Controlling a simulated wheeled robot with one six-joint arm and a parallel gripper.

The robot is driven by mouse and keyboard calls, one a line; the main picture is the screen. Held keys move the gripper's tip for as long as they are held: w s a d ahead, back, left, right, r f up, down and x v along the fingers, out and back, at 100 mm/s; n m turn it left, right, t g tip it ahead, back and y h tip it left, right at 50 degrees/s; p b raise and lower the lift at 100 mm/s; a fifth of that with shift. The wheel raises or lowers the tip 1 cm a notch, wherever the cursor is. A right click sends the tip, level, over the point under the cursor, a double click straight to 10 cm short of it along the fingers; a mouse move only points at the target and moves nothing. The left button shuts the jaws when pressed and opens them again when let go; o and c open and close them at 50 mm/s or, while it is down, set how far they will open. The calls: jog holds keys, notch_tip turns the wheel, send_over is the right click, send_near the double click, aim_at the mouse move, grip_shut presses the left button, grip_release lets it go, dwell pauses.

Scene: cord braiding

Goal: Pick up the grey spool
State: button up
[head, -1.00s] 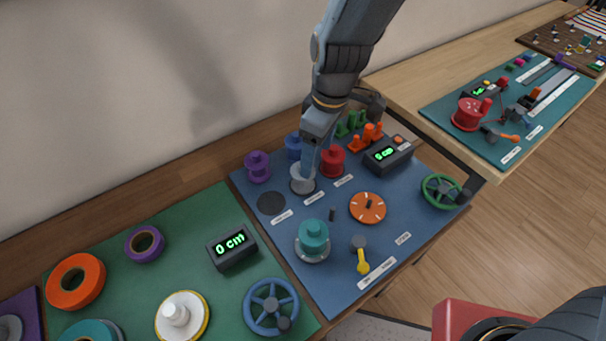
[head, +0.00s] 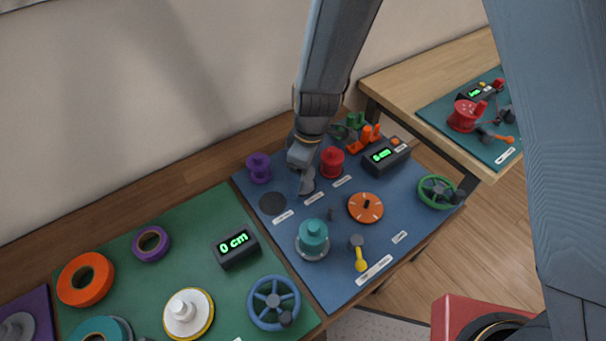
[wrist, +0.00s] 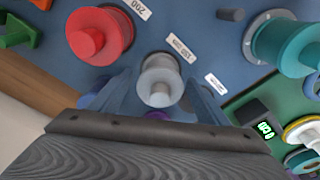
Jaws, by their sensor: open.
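The grey spool (head: 307,185) stands upright on the blue mat in the head view, partly hidden by my gripper (head: 302,172). In the wrist view the grey spool (wrist: 160,80) is near the middle, seen from above. The blue fingers of my gripper (wrist: 160,92) are apart, one on each side of it. I cannot tell whether either finger touches the spool.
The red spool (head: 332,162) stands close on the right and the purple spool (head: 258,168) on the left. A dark round pad (head: 272,203) lies front-left. A teal spool (head: 313,238), an orange dial (head: 365,208) and a black display box (head: 386,156) are nearby.

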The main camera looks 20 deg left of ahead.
jog(key=shift+f, duration=0.25)
jog(key=c, duration=1)
jog(key=shift+r, duration=0.1)
jog(key=shift+c, duration=0.2)
